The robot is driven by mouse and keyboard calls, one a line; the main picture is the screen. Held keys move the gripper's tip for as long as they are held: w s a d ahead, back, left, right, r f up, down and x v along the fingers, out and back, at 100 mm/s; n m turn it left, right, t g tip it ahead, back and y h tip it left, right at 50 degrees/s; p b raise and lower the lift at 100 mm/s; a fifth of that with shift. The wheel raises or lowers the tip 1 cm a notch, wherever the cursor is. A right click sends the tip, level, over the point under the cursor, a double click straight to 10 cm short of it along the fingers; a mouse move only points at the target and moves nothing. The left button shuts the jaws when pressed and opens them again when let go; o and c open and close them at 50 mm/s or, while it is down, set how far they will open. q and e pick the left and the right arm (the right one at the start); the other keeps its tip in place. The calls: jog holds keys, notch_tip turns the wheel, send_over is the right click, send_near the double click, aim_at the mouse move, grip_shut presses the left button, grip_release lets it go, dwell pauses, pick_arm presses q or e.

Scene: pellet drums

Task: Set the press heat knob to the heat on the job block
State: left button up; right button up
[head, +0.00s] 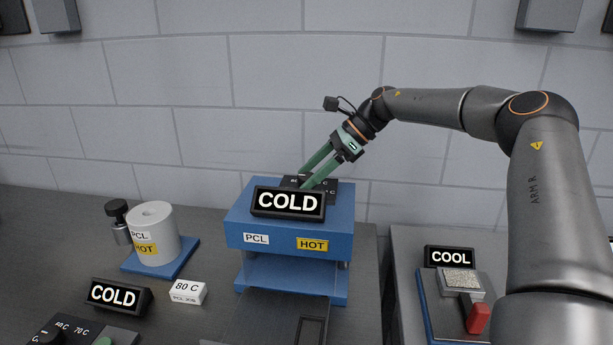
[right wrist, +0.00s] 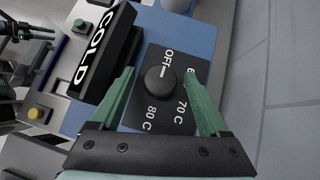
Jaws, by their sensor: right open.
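The blue press (head: 290,228) stands on the dark bench, with a PCL label and a yellow HOT label on its front. Its black knob plate (head: 329,186) lies on top, behind a COLD display (head: 288,203). In the right wrist view the round black heat knob (right wrist: 158,79) has its white mark toward OFF; 70 C and 80 C are also lettered around it. My right gripper (right wrist: 160,74) is open, its green fingers on either side of the knob, apart from it. In the head view the gripper (head: 304,180) reaches down behind the display. The white job block (head: 188,292) reads 80 C, PCL.
A white roll (head: 154,234) with PCL and HOT labels stands on a blue base at left. Another COLD display (head: 118,295) and a dial panel (head: 75,328) are front left. A COOL display (head: 449,257) stands at right beside a red-handled tool (head: 477,318).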

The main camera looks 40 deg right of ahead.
jog(key=shift+w+a+f, duration=0.25)
jog(key=shift+a+f, duration=0.05)
jog(key=shift+f, duration=0.05)
grip_shut()
dwell(0.5)
